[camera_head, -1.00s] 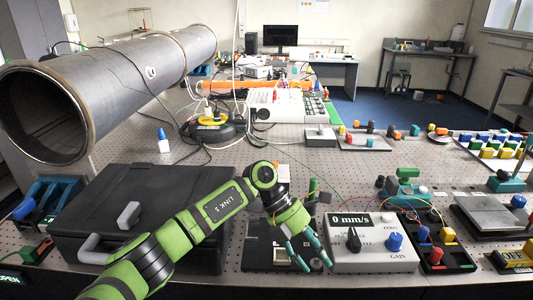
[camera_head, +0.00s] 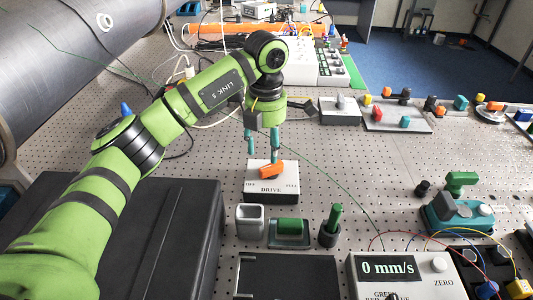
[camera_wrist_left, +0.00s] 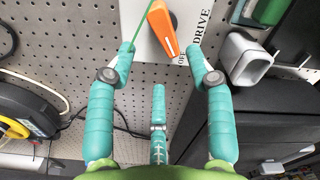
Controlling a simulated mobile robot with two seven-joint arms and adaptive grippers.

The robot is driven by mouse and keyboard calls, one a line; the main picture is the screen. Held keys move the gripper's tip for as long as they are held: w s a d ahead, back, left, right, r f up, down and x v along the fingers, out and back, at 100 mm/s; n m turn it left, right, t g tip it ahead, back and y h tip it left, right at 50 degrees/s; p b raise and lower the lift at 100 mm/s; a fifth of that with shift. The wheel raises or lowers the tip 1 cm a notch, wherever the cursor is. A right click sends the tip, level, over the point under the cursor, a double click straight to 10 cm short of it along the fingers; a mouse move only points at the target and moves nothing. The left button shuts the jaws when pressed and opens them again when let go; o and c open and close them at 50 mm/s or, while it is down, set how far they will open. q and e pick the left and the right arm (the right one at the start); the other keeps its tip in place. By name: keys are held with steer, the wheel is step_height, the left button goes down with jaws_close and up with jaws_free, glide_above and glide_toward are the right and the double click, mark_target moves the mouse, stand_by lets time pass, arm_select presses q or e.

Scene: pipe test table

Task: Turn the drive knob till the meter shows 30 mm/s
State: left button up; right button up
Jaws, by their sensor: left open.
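The drive box (camera_head: 271,185) is white on top with a dark front, marked DRIVE. Its orange drive knob (camera_head: 268,170) sits on top, and the knob also shows in the left wrist view (camera_wrist_left: 163,30). My left gripper (camera_head: 263,158) is just above and behind the knob, its teal fingers pointing down. In the left wrist view the fingers (camera_wrist_left: 164,62) are spread apart, with the knob ahead between them and not gripped. The meter (camera_head: 388,267) on the white box at the front reads 0 mm/s. My right gripper is not in view.
A grey square tube (camera_head: 250,221), a green part in a grey holder (camera_head: 289,229) and a green peg (camera_head: 333,222) stand in front of the drive box. A dark case (camera_head: 130,235) fills the left front. A thin green wire runs right of the drive box.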

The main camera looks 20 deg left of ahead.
mark_target(266, 166)
arm_select(q)
steer(key=f+p, duration=0.1)
steer(key=f, duration=0.1)
steer(key=s+f, duration=0.1)
steer(key=f, duration=0.1)
steer(key=shift+d+f+p, duration=0.1)
steer(key=shift+f+p, duration=0.2)
steer(key=shift+p, duration=0.05)
steer(key=shift+w+f, duration=0.15)
steer(key=shift+f, duration=0.2)
steer(key=shift+w+f, duration=0.1)
steer(key=shift+f, duration=0.1)
jaws_close()
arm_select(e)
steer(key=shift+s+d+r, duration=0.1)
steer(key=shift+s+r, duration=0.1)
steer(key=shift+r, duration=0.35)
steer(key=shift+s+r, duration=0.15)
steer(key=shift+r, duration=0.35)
